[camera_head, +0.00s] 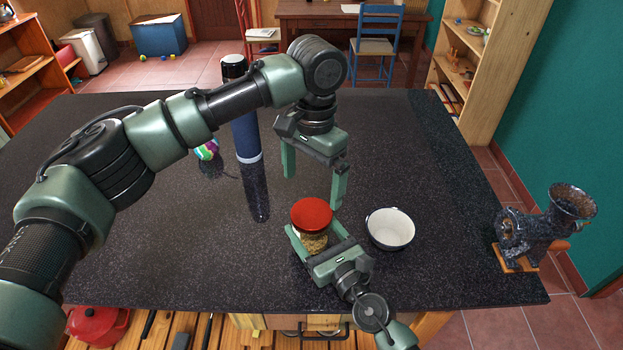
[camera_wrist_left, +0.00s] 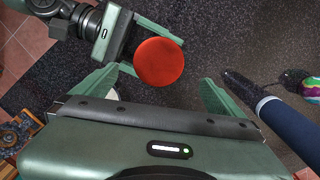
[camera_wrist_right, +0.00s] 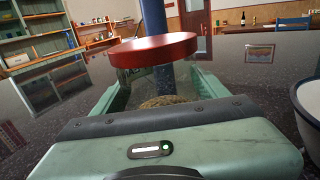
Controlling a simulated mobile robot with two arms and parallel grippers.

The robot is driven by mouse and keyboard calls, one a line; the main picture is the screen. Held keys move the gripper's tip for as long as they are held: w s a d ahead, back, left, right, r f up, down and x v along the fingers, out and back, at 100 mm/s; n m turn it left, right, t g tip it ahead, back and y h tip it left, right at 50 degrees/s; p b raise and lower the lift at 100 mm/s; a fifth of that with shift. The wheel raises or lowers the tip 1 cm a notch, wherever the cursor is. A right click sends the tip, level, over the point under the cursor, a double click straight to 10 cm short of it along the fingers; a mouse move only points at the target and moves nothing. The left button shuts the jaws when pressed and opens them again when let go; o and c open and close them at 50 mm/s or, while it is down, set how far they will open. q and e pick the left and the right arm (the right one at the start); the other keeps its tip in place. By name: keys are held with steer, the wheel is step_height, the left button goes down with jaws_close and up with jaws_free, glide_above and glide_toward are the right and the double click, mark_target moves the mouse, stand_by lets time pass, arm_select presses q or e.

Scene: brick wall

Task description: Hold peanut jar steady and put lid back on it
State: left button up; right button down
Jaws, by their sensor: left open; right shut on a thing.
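The peanut jar (camera_head: 314,243) is a clear jar with tan contents, upright on the dark counter. The red lid (camera_head: 311,213) rests over its mouth, and it also shows in the left wrist view (camera_wrist_left: 159,62) and right wrist view (camera_wrist_right: 157,48). Whether the lid is fully seated cannot be told. My right gripper (camera_head: 308,240) is shut on the jar (camera_wrist_right: 155,88) from the near side, below the lid. My left gripper (camera_head: 315,190) is open and empty, pointing down above and just behind the lid, apart from it.
A white bowl (camera_head: 390,229) stands right of the jar. A tall blue cylinder with a dark top (camera_head: 246,135) and a colourful ball (camera_head: 207,149) stand back left. The counter's (camera_head: 420,150) back right is clear.

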mark_target(311, 213)
arm_select(q)
steer(key=n, duration=0.4)
steer(key=shift+s+r, duration=0.25)
steer(key=shift+f, duration=0.15)
steer(key=shift+f, duration=3.9)
steer(key=c, duration=1.4)
steer(key=m, duration=0.5)
steer(key=shift+c, duration=0.2)
steer(key=o, duration=1.4)
steer(key=shift+o, duration=0.2)
